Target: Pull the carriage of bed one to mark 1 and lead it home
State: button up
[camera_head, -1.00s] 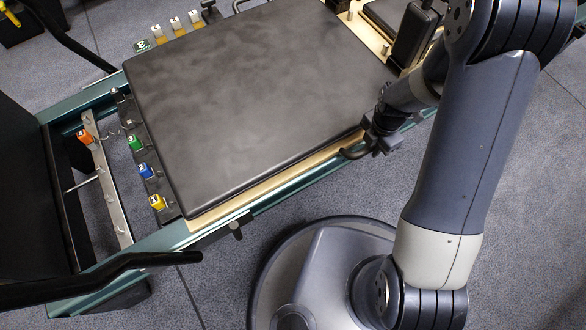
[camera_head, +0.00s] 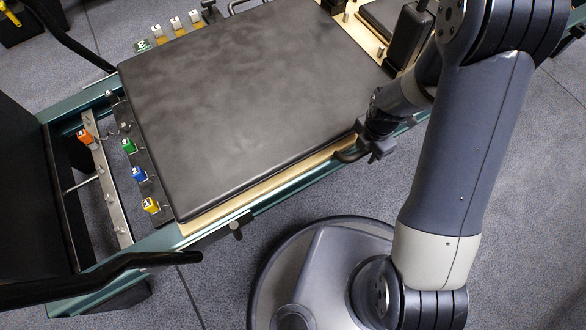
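The carriage (camera_head: 250,95) of the bed is a dark padded platform with a pale wooden edge, riding on a teal frame (camera_head: 165,238). A dark handle (camera_head: 348,155) sticks out from its near right side. My gripper (camera_head: 368,150) is at this handle; its fingers are dark and small there, and I cannot tell how far they are closed. Green, blue and yellow tags (camera_head: 140,174) sit on a bar at the carriage's left end. An orange tag (camera_head: 85,137) hangs on the metal cross bar (camera_head: 107,185) to the left.
A black padded board (camera_head: 25,180) and a black curved bar (camera_head: 100,278) stand at the left end. Shoulder blocks (camera_head: 409,38) rise at the right. Grey floor (camera_head: 235,270) is open in front.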

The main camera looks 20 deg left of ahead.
jog(key=shift+o, duration=0.2)
notch_tip(320, 180, up, 9)
jog(key=p, duration=0.7)
jog(key=shift+f, duration=0.1)
notch_tip(320, 180, down, 9)
jog(key=b, duration=0.7)
jog(key=shift+w, duration=0.1)
dwell(0.4)
